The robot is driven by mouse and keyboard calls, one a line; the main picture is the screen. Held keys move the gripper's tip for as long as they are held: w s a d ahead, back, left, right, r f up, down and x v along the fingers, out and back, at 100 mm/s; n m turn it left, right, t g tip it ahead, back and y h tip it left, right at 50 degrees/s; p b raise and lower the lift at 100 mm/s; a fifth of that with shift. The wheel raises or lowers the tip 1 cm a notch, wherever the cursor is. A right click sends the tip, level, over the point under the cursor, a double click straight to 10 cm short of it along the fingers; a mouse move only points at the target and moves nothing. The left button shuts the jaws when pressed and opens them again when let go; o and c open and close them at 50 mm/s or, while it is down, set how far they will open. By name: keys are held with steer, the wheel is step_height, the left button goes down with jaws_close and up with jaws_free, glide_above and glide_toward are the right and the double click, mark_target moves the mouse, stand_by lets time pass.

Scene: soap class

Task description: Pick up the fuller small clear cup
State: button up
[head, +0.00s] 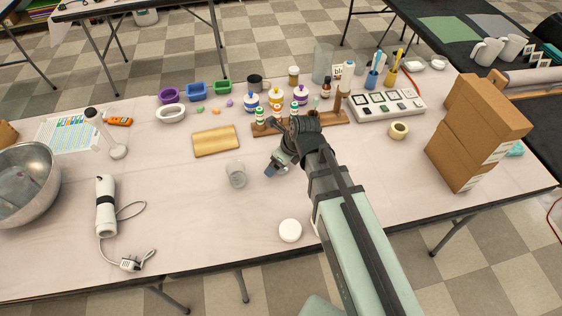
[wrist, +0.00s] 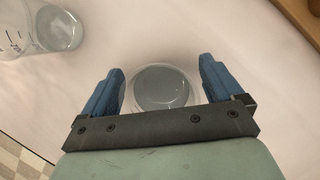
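My gripper (head: 276,170) points down over the table, and its two blue fingers (wrist: 162,73) are spread apart. In the wrist view a small clear round cup (wrist: 162,88) with greyish liquid shows between the fingers, with a gap on each side. I cannot tell whether the fingertips are down at its height. In the head view my gripper hides this cup. A second clear cup with dark markings (wrist: 52,30) is at the upper left of the wrist view, also greyish at its bottom. In the head view a clear cup (head: 236,175) stands upright left of my gripper.
A wooden board (head: 216,141) lies behind the clear cup, and a wooden rack (head: 330,124) with small bottles stands behind my gripper. A white round lid (head: 290,230) lies near the front edge. A white hand blender (head: 106,205) lies at left. The front middle is mostly free.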

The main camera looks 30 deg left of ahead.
steer(key=c, duration=1)
steer(key=shift+r, duration=0.25)
steer(key=shift+c, duration=0.2)
step_height(320, 180, up, 9)
steer(key=shift+r, duration=0.15)
stand_by(0.6)
